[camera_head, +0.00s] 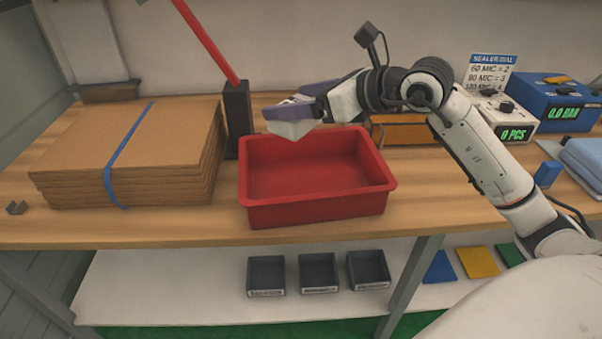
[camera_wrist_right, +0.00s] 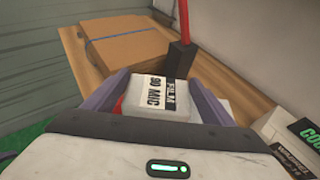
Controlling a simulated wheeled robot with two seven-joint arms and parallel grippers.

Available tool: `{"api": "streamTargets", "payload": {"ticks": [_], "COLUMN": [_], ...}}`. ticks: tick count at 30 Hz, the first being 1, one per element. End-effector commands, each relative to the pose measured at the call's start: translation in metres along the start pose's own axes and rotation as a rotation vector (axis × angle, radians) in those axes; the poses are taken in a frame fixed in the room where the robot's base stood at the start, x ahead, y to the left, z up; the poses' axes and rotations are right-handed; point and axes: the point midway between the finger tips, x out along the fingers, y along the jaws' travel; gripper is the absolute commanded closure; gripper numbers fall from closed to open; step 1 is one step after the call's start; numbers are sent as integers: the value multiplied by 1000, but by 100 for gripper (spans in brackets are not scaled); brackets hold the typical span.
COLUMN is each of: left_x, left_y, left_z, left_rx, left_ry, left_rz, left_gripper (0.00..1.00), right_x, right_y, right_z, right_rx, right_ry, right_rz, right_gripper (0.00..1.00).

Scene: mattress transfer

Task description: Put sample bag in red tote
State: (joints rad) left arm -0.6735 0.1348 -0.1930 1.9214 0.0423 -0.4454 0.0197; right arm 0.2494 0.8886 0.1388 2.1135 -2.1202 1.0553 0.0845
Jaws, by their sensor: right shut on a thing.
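The red tote (camera_head: 315,212) stands on the wooden bench, open at the top and empty where I can see into it. My right gripper (camera_head: 292,112) is shut on the sample bag (camera_head: 290,129), a small white bag. It holds the bag above the tote's back left rim. A little red of the tote shows beside the fingers there. My left gripper is not in view.
A stack of cardboard (camera_head: 130,155) with a blue strap lies left of the tote. A black post holder (camera_head: 238,122) with a red bar stands close behind the tote's left corner. Grey bins (camera_head: 318,273) sit below.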

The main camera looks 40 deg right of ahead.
Motion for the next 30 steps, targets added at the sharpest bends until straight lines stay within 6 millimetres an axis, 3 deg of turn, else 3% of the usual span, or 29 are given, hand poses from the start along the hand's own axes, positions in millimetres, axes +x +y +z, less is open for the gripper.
{"api": "streamTargets", "payload": {"ticks": [7,21,30], "left_x": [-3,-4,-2], "left_y": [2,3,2], "left_z": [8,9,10], "left_rx": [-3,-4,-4], "left_ry": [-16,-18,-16], "left_rz": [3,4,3], "left_gripper": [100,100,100], "right_x": [16,36,37], "right_y": [-1,-1,-1], "right_z": [-42,-88,-91], "right_rx": [6,3,1], "right_ry": [4,3,0], "right_rz": [-2,-2,-3], "right_gripper": [48,48,48]}}
